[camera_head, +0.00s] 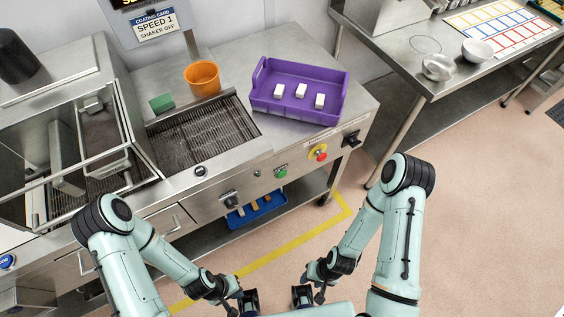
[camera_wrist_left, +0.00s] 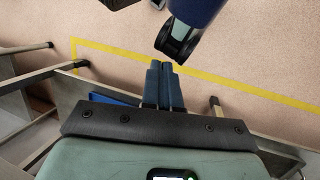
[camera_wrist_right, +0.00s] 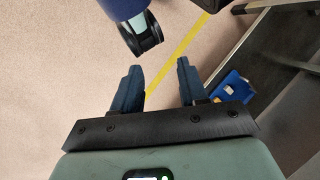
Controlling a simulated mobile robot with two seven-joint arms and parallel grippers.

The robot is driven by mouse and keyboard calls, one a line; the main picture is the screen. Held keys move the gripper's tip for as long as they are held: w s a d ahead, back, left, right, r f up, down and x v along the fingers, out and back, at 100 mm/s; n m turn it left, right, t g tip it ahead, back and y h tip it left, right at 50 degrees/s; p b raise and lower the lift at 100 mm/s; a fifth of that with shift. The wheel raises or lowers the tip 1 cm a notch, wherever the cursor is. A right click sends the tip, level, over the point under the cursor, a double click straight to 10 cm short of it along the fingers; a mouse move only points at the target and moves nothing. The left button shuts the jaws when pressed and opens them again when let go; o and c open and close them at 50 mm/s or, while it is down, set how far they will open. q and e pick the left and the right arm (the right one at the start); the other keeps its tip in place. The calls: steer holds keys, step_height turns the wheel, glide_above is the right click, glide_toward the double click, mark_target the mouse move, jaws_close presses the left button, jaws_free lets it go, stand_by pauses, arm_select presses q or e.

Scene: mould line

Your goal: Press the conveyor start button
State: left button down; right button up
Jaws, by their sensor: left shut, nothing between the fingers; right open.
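A green button (camera_head: 281,172) sits on the front panel of the steel machine, left of a red mushroom button on a yellow plate (camera_head: 318,153). Which of them starts the conveyor is not readable. My left gripper (camera_head: 249,301) is low in front of the machine, apart from the panel. In the left wrist view its fingers (camera_wrist_left: 165,72) are together with nothing between them. My right gripper (camera_head: 302,296) is also low and away from the panel. In the right wrist view its fingers (camera_wrist_right: 157,78) are apart and empty.
A black knob (camera_head: 230,199) and a black switch (camera_head: 351,138) also stick out of the panel. A purple tray (camera_head: 269,103) with white blocks and an orange pot (camera_head: 202,77) stand on top. A blue bin (camera_head: 240,220) is on the lower shelf. Floor in front is clear.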

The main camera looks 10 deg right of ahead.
arm_select(q)
steer(key=shift+s, duration=0.15)
arm_select(e)
steer(key=shift+s+a, duration=0.1)
steer(key=shift+s, duration=0.05)
